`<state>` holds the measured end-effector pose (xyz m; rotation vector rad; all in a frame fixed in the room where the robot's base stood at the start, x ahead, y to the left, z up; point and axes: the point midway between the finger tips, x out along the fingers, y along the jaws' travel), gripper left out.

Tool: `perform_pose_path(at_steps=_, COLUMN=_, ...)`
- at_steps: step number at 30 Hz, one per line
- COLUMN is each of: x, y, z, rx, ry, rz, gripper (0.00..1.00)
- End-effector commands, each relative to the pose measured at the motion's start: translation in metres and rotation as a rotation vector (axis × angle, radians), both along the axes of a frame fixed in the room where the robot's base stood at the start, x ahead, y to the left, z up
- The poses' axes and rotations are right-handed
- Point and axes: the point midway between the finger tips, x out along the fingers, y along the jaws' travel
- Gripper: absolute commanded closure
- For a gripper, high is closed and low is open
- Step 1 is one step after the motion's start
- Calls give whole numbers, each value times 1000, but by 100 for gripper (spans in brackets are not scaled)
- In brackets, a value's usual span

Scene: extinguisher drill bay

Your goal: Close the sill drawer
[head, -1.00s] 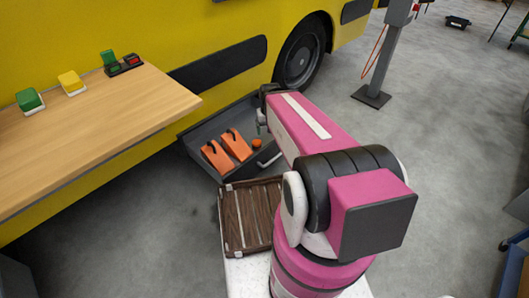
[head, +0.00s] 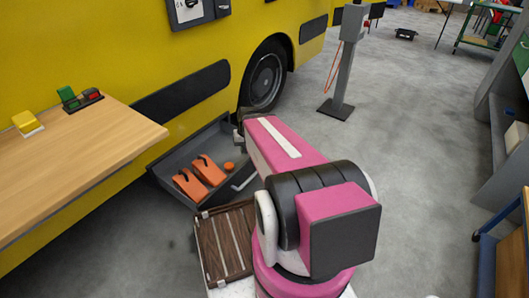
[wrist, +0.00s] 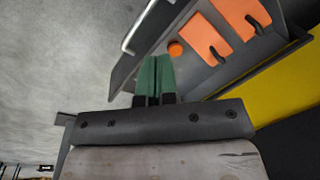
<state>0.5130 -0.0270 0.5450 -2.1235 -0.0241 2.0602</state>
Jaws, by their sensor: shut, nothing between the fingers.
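The sill drawer (head: 190,158) is a dark grey open tray, pulled out from under the yellow vehicle. Its pale bar handle (head: 243,182) is on its front; the handle also shows in the wrist view (wrist: 138,28). Two orange wedge blocks (head: 206,170) and a small orange disc (head: 229,165) lie in the drawer. In the head view my arm mostly hides the gripper.
The yellow vehicle (head: 90,50) stands behind the drawer. A wooden bench top (head: 80,150) with coloured blocks is at the left. A brown slatted tray (head: 225,245) sits near my base. A grey post (head: 346,70) stands beyond.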

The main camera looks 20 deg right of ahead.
Motion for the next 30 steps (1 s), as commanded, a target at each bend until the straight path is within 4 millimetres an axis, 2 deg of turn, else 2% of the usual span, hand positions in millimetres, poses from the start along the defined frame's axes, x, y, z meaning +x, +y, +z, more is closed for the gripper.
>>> perform_pose_path(at_steps=1, x=16, y=-12, z=-11, rx=36, ry=-7, rz=-39, gripper=100)
perform_pose_path(at_steps=3, x=29, y=-26, z=-22, rx=89, ry=-22, rz=-89, gripper=100)
perform_pose_path(at_steps=8, x=58, y=-62, z=-46, rx=203, ry=-63, rz=-209, gripper=100)
perform_pose_path(at_steps=15, x=96, y=-128, z=-82, rx=357, ry=-143, rz=-401, gripper=100)
perform_pose_path(at_steps=24, x=128, y=-228, z=-125, rx=520, ry=-263, rz=-655, gripper=100)
perform_pose_path(at_steps=30, x=135, y=-278, z=-144, rx=587, ry=-327, rz=-780, gripper=100)
